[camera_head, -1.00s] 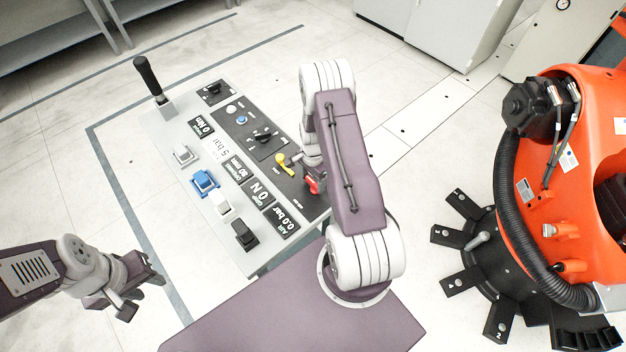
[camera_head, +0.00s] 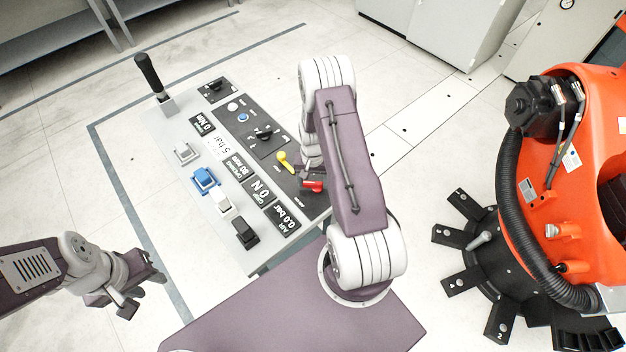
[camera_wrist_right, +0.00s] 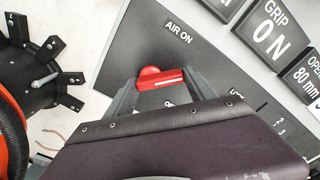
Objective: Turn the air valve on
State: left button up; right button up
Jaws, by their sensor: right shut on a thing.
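The red air valve handle (camera_head: 312,185) is on the dark right part of the control panel (camera_head: 150,133). In the right wrist view the red handle (camera_wrist_right: 160,79) lies crosswise below the "AIR ON" label (camera_wrist_right: 179,33). My right gripper (camera_wrist_right: 163,86) has its two fingers at either end of the handle and is shut on it. In the head view my right arm hides most of that gripper. The "AIR" display (camera_head: 283,219) reads 0.0 bar. My left gripper (camera_head: 143,292) is open and empty at the lower left, away from the panel.
A yellow lever (camera_head: 285,161) sits just beside the red handle. Black knobs, a blue button and several rocker switches (camera_head: 205,180) fill the panel. A black upright lever (camera_head: 150,77) stands at its far left corner. An orange machine (camera_head: 530,200) is at right.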

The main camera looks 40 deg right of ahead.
aim_at(313, 189)
jog(key=n, duration=0.4)
jog(key=shift+s+a+r+n, duration=0.1)
jog(key=shift+s+a+n, duration=0.1)
jog(key=shift+n, duration=0.1)
jog(key=shift+s+n, duration=0.15)
jog(key=shift+n, duration=0.8)
jog(key=shift+s+n, duration=0.1)
jog(key=shift+n, duration=1.15)
jog(key=o, duration=1.4)
jog(key=shift+s, duration=0.15)
notch_tip(313, 189, up, 9)
jog(key=shift+r+b, duration=0.1)
jog(key=shift+b, duration=0.2)
